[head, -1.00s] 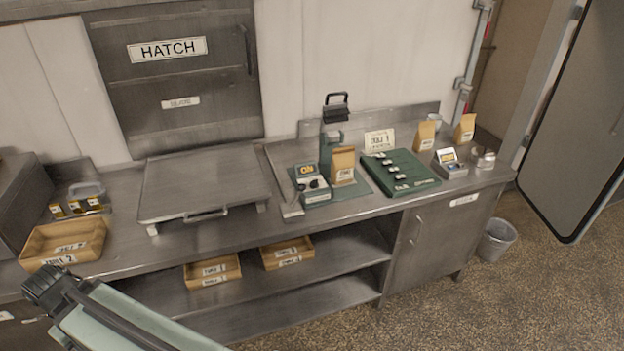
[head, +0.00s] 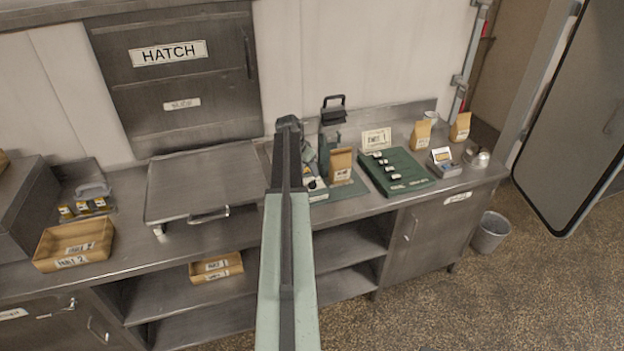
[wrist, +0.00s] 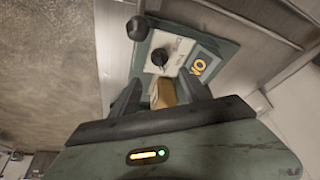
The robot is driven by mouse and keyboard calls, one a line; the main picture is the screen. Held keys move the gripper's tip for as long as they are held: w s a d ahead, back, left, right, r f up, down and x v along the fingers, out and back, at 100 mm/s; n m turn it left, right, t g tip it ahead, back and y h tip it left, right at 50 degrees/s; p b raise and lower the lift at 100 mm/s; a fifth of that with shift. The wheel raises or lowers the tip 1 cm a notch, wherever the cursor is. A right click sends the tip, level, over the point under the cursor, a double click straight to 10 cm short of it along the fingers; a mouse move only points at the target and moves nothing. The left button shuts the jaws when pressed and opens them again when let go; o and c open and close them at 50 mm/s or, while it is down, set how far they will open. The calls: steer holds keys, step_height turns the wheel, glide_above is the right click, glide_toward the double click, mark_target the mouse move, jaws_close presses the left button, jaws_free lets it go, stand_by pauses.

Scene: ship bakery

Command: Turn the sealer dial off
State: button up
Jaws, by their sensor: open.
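The sealer (head: 309,185) is a green unit on the counter with an upright lever at its back; my arm hides part of it in the head view. In the wrist view the sealer's panel (wrist: 192,48) shows a black dial (wrist: 160,57) on a pale plate, an "ON" label (wrist: 202,69) and a black round knob (wrist: 137,28) at the corner. My gripper (wrist: 158,84) is open, its two fingers apart just short of the dial. A brown paper bag (wrist: 163,94) shows between and beyond the fingers; it also stands beside the sealer in the head view (head: 341,163).
A green tray (head: 411,184) with several small items lies right of the bag. A small device (head: 444,161) and more bags (head: 420,134) stand farther right. A wooden bin (head: 45,262) sits at left. A raised metal lid (head: 205,180) lies left of my arm.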

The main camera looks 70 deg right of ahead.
mark_target(313, 181)
steer(key=b+x, duration=0.7)
steer(key=x, duration=0.1)
steer(key=shift+w+a+f, duration=0.1)
